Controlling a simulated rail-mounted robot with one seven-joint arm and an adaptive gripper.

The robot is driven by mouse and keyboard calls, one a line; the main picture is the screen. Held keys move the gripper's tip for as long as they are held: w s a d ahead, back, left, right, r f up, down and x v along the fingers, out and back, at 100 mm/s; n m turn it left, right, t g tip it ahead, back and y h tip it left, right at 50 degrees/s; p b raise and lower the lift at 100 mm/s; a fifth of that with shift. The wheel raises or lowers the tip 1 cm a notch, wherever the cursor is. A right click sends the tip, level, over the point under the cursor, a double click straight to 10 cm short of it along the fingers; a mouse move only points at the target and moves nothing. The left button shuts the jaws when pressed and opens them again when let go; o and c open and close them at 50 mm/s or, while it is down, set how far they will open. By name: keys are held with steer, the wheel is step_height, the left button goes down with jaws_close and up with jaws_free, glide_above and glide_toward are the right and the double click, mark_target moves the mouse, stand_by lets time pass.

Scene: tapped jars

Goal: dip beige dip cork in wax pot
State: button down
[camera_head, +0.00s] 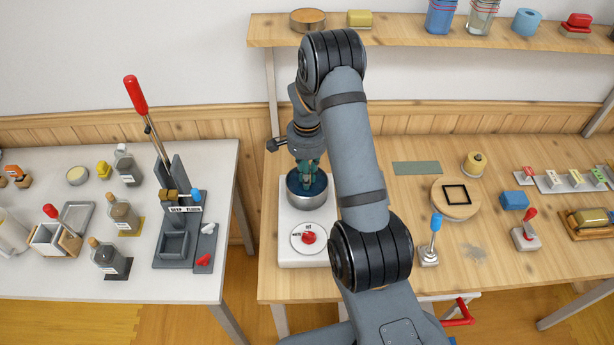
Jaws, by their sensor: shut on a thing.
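The wax pot (307,196) is a round metal pot with dark blue wax inside. It sits on a white heater (302,238) with a red knob, at the left end of the right-hand wooden table. My gripper (312,176) points down over the pot, its fingertips at or inside the rim. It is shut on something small. The held thing, which I take to be the beige dip cork, is hidden by the fingers and pot. I cannot tell whether it touches the wax.
Corked bottles (108,258) and a dark lever press (176,232) stand on the white table at left. A round wooden board (456,199) and a blue-handled stamp (431,245) are right of my arm. A shelf (420,38) runs behind. A gap separates the tables.

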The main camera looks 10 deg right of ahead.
steer(key=shift+r, duration=0.25)
stand_by(0.4)
steer(key=shift+r+p, duration=1.6)
steer(key=shift+r, duration=0.65)
stand_by(0.8)
steer(key=shift+r+p, duration=1.85)
steer(key=shift+r, duration=1.15)
